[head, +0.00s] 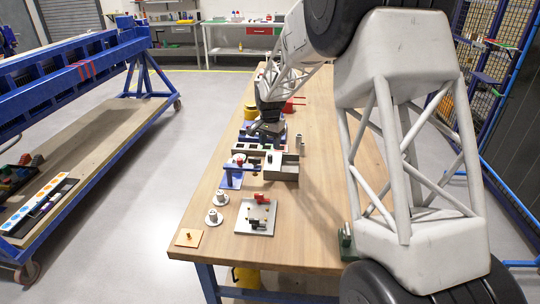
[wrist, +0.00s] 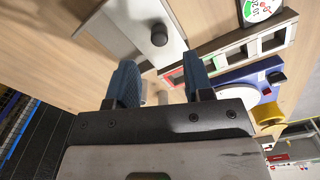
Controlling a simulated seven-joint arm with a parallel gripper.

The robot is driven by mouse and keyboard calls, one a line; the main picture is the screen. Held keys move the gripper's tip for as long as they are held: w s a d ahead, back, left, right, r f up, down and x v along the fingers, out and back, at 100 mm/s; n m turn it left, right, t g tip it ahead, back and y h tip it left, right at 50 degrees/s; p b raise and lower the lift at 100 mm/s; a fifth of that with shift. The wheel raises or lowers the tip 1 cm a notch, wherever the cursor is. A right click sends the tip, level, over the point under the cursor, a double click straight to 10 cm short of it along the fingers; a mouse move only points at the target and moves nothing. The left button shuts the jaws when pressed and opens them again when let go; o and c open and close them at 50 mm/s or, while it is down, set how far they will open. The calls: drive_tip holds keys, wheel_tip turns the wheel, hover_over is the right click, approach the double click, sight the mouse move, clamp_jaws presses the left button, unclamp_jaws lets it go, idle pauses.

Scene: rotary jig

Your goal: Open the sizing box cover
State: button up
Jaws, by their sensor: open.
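The sizing box (head: 285,173) is a grey box near the middle of the wooden table in the head view. Its top is partly hard to make out there. In the wrist view a flat light-grey cover (wrist: 135,20) with a round black knob (wrist: 159,36) lies at the top of the picture. My gripper (wrist: 161,78) is open, its two blue-grey fingers apart and empty. The knob shows beyond the fingertips, roughly in line with the gap between them, and is not between them. In the head view my gripper (head: 268,134) hangs just behind the box.
A row of framed windows (wrist: 232,58) and a blue fixture with a white disc (wrist: 250,92) lie close to the right finger. A blue stand (head: 231,177), a grey plate with red and black parts (head: 256,218) and two white round pieces are nearer.

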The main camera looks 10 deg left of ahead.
sight(270, 155)
drive_tip(key=shift+f, duration=2.95)
clamp_jaws()
